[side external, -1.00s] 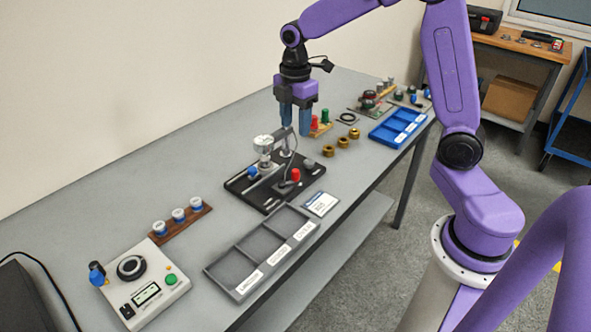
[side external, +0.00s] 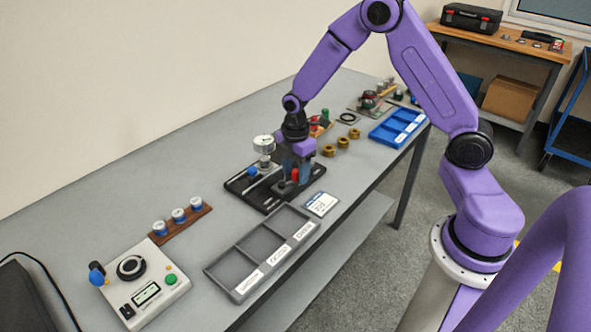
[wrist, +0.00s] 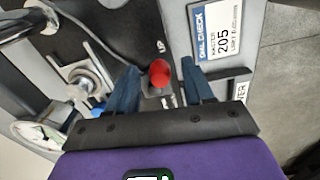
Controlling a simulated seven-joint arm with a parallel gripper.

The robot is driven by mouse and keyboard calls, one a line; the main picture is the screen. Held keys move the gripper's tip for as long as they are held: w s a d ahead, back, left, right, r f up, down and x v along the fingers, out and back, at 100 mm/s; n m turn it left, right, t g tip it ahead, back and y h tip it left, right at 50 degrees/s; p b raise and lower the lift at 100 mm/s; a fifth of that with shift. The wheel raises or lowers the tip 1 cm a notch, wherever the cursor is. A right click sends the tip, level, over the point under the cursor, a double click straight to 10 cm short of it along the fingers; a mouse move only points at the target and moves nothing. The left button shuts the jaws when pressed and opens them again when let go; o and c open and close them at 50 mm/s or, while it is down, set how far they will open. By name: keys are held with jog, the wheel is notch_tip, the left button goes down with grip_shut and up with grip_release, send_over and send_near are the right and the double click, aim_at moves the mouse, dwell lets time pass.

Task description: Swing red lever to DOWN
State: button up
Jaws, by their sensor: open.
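The red lever knob (side external: 295,174) stands on the black gauge fixture base (side external: 236,186) in the middle of the bench. In the wrist view the red lever knob (wrist: 160,73) lies between the two blue fingers of my gripper (wrist: 161,80), with a gap on each side. My gripper (side external: 294,177) is low over the fixture and open around the knob. It partly hides the right half of the fixture in the side view. A dial gauge (side external: 264,145) and a blue knob (side external: 252,172) stand on the fixture to the left of my gripper.
A grey three-part tray (side external: 232,280) and a white card (side external: 321,204) lie in front of the fixture. Several brass rings (side external: 341,145) and a blue tray (side external: 397,128) are to the right. A control box (side external: 145,285) sits at the near left. The bench's back left is clear.

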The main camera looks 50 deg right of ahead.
grip_shut()
